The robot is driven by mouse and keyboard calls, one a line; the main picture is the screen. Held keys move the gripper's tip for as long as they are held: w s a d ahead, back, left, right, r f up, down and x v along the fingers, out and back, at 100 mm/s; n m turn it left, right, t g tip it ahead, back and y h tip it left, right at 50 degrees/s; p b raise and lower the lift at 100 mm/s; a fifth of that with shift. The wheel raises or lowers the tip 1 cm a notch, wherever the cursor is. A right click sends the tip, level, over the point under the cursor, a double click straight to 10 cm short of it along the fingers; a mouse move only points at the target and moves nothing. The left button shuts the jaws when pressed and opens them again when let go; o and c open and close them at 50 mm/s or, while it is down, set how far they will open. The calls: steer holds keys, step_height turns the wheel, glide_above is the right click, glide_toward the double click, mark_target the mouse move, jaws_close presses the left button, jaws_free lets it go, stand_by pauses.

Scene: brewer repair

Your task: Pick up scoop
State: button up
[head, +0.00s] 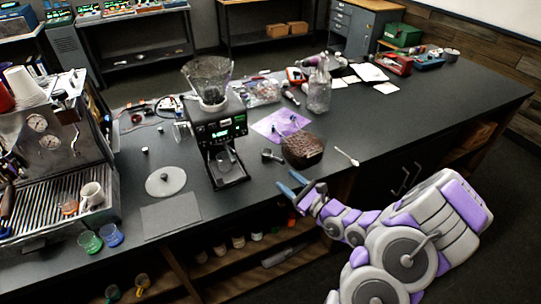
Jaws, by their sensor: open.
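A small pale spoon-like scoop (346,157) lies on the dark counter, to the right of a container of brown coffee beans (302,150). A small dark object with a short handle (272,155) lies left of the beans; I cannot tell its exact kind. My gripper (289,182) is open, its two blue-grey fingers apart at the front edge of the counter. It is in front of the bean container and to the left of the pale scoop, and looks empty. It touches neither object as far as I can see.
A coffee grinder (214,125) stands left of the beans. A purple mat (279,124) and a clear bottle (319,92) are behind them. An espresso machine (50,150) stands at far left. The counter (430,110) is clear to the right.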

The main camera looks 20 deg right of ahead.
steer(key=s+d+f+m+h, duration=0.1)
steer(key=d+f+m+h, duration=0.25)
steer(key=d, duration=0.25)
steer(key=b, duration=0.4)
glide_toward(276, 158)
steer(key=w, duration=0.3)
steer(key=w+a, duration=0.1)
steer(key=w, duration=0.5)
steer(key=shift+w+a+f, duration=0.15)
steer(key=shift+w+a, duration=0.05)
steer(key=shift+a, duration=0.1)
jaws_close()
